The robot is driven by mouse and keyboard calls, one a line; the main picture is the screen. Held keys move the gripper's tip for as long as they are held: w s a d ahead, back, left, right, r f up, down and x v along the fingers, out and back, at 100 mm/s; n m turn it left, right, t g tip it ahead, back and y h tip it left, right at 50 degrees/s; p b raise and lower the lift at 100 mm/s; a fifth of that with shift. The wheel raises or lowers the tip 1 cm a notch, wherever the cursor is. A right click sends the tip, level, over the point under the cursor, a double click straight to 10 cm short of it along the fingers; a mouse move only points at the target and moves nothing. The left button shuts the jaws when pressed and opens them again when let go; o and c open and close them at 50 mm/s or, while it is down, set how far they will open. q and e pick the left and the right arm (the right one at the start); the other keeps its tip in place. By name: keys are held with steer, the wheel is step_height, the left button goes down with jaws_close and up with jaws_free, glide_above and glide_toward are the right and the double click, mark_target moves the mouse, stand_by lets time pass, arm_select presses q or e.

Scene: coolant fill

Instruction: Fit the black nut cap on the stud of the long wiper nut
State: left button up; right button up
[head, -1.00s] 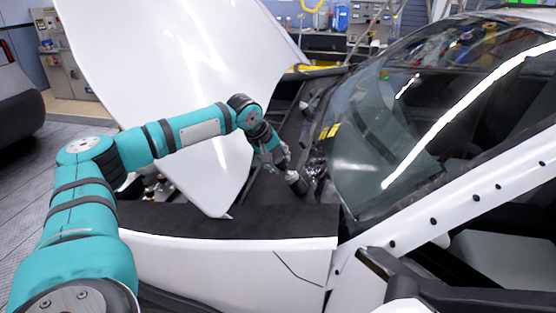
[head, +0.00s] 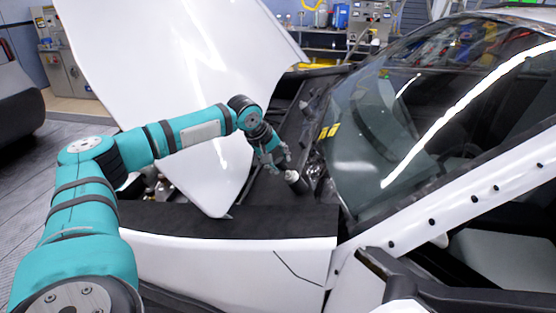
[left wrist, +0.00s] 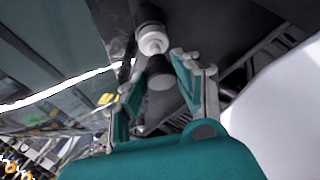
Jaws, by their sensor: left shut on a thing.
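The black nut cap (left wrist: 160,80) is a short dark cylinder between the fingers of my left gripper (left wrist: 157,73) in the left wrist view. My left gripper is shut on it. Just beyond the cap is the pale, ringed long wiper nut (left wrist: 152,39), with a dark round part behind it. Cap and nut look nearly in line and very close; I cannot tell whether they touch, and the stud is not clearly visible. In the head view my left gripper (head: 278,160) is at the base of the windshield, close to the pale nut (head: 292,176). My right gripper is not in view.
The windshield (head: 400,130) slopes up close on the right. The dark cowl strip (head: 260,222) and white fender (head: 220,260) lie in front of the gripper.

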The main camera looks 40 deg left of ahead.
arm_select(q)
steer(key=shift+w+d+f, duration=0.15)
steer(key=shift+d+f, duration=0.15)
steer(key=shift+f, duration=0.2)
steer(key=shift+w+d+f, duration=0.15)
steer(key=shift+d+f, duration=0.1)
steer(key=shift+f, duration=0.2)
stand_by(0.6)
steer(key=o, duration=0.9)
steer(key=shift+w+f, duration=0.1)
steer(key=shift+w, duration=0.05)
steer(key=v, duration=1.2)
steer(key=shift+a, duration=0.1)
